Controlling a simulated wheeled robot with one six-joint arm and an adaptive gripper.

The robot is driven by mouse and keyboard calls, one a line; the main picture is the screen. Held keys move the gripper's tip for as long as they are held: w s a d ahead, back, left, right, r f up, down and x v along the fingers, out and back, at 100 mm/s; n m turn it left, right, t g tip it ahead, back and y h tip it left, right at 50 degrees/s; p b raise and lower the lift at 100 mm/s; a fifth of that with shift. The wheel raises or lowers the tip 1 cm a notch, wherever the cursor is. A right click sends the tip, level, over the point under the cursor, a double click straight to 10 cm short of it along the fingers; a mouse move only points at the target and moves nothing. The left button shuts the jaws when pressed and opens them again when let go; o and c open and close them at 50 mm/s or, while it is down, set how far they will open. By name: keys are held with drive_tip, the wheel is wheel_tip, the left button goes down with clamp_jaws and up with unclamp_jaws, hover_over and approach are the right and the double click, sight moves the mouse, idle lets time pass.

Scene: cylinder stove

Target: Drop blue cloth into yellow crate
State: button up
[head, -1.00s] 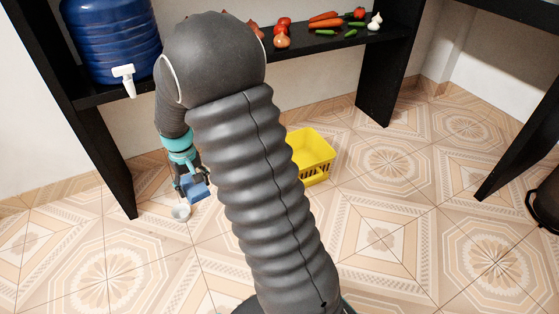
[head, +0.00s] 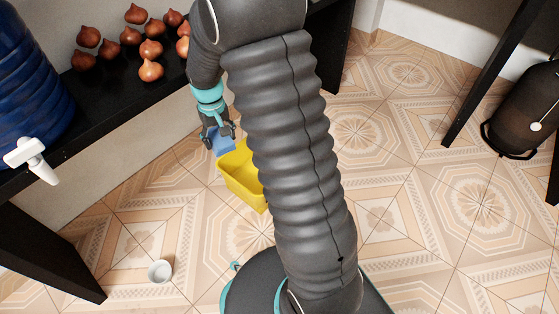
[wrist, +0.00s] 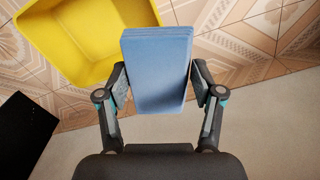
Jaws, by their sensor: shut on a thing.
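My gripper (head: 217,132) is shut on the folded blue cloth (wrist: 157,75), one finger on each side of it. In the head view the cloth (head: 224,146) shows just below the fingers, at the far left edge of the yellow crate (head: 240,189). In the wrist view the crate (wrist: 58,72) lies beyond the cloth, to the upper left, and the cloth overlaps its right side in the picture. The part of the crate I see inside looks empty. My arm hides the crate's right part in the head view.
A black shelf (head: 112,112) above and left of the crate bears several onions (head: 150,48) and a blue water barrel (head: 28,75) with a white tap. A white cup (head: 160,271) stands on the floor at lower left. A dark gas cylinder (head: 527,108) is at right. The tiled floor between is clear.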

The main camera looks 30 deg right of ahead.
drive_tip(key=s+d+f+m+p, duration=0.1)
drive_tip(key=d+f+p, duration=0.3)
drive_tip(key=d+p, duration=0.25)
drive_tip(key=d+f+m+p, duration=0.2)
drive_tip(key=d+f+p, duration=0.3)
drive_tip(key=d, duration=0.3)
wheel_tip(320, 180, down, 8)
drive_tip(key=w+d+n+b, duration=0.1)
drive_tip(key=w+d+b, duration=0.1)
drive_tip(key=shift+w+d, duration=0.15)
drive_tip(key=shift+w, duration=0.05)
drive_tip(key=shift+f, duration=0.1)
drive_tip(key=o, duration=1.3)
